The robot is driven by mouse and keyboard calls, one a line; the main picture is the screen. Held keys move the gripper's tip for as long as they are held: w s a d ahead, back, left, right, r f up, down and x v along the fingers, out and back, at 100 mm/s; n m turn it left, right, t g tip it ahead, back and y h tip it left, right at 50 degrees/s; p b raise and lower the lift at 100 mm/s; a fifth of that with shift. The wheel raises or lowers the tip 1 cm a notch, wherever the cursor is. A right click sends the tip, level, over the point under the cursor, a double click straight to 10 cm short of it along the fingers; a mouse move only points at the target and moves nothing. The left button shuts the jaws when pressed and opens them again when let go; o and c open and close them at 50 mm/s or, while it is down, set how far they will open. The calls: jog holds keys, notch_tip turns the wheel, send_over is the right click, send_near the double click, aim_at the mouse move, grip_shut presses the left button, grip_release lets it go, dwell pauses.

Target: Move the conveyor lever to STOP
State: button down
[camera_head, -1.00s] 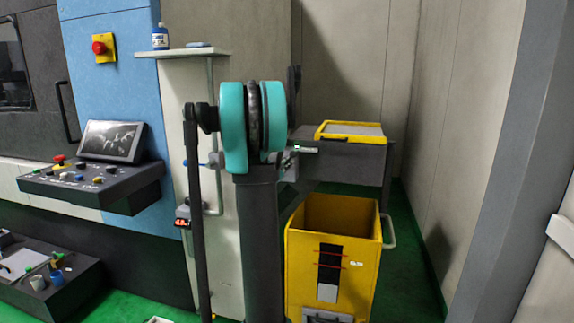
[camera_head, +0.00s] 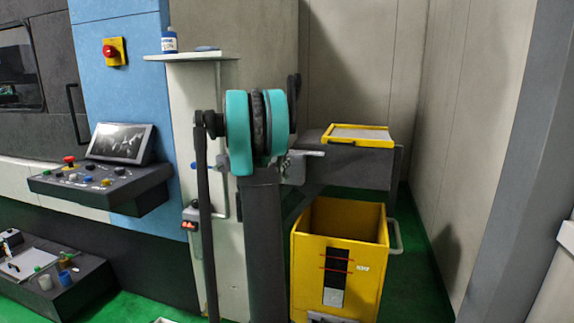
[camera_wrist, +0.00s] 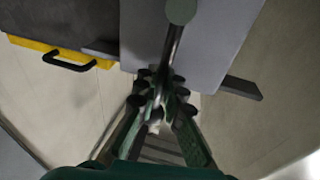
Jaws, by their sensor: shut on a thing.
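The conveyor lever shows in the wrist view as a dark rod (camera_wrist: 173,48) with a round grey-green knob at its upper end. Its lower part runs in between the fingers of my gripper (camera_wrist: 158,95), which is shut on it. A plain grey housing (camera_wrist: 208,40) lies behind the rod. In the head view my arm hides the gripper and most of the lever area. The conveyor (camera_head: 355,168) stands just right of my arm, with a pale grey bar (camera_head: 310,153) at its near left end. No STOP label is readable.
A yellow-framed tray (camera_head: 360,135) lies on the conveyor, and its black handle shows in the wrist view (camera_wrist: 68,62). A yellow bin (camera_head: 337,260) stands below. A control panel (camera_head: 100,182) and a blue machine wall are at left. Green floor is open at right.

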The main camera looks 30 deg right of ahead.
jog(key=shift+w+a, duration=0.1)
jog(key=shift+a, duration=0.05)
dwell(0.4)
jog(key=c, duration=1.6)
grip_release()
jog(key=v, duration=1.2)
jog(key=shift+f, duration=0.1)
